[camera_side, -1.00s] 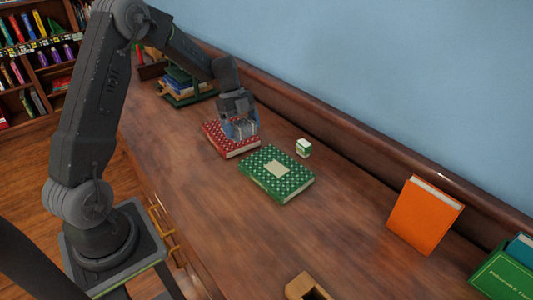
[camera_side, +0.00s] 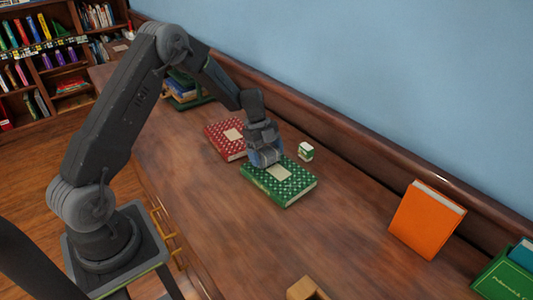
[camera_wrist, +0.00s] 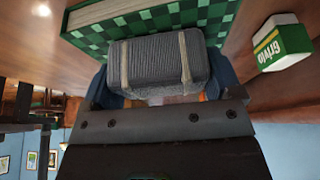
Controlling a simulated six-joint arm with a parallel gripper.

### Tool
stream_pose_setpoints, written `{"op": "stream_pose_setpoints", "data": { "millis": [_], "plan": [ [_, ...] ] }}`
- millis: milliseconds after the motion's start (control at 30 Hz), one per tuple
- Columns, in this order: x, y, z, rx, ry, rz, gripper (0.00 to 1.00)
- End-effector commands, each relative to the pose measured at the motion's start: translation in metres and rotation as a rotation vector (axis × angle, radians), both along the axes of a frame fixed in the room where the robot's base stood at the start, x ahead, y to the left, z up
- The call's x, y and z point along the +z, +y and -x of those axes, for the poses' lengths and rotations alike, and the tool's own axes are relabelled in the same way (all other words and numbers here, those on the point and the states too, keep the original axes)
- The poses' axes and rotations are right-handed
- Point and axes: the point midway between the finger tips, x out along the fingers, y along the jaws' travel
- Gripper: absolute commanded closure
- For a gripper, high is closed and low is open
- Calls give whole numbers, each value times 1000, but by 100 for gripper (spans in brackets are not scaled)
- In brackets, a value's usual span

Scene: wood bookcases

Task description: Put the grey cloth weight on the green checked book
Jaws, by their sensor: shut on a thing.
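The green checked book (camera_side: 290,188) lies flat on the wooden top in the side view. Its edge and checked cover also show in the wrist view (camera_wrist: 82,40). My gripper (camera_side: 265,158) is above the book's far left part. In the wrist view it is shut on the grey cloth weight (camera_wrist: 155,64), a ribbed grey block with two tan bands. The weight is in front of the book in that view and hides part of it. In the side view the fingers mostly hide the weight, and I cannot tell whether it touches the book.
A red patterned book (camera_side: 222,138) lies just left of the green one. A small white and green box (camera_side: 305,151) stands close behind it, near the wall. An orange book (camera_side: 426,220) stands at the right.

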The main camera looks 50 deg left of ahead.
Motion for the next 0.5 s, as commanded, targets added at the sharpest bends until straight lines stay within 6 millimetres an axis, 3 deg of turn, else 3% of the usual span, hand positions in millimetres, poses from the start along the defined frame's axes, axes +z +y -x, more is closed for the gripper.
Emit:
{"op": "stream_pose_setpoints", "data": {
  "millis": [200,233,367,500],
  "plan": [
    [-2,0,0,0,-1,0,57],
    [-3,0,0,0,0,0,13],
    [-2,0,0,0,0,0,1],
    [-2,0,0,0,0,0,0]
  ]
}}
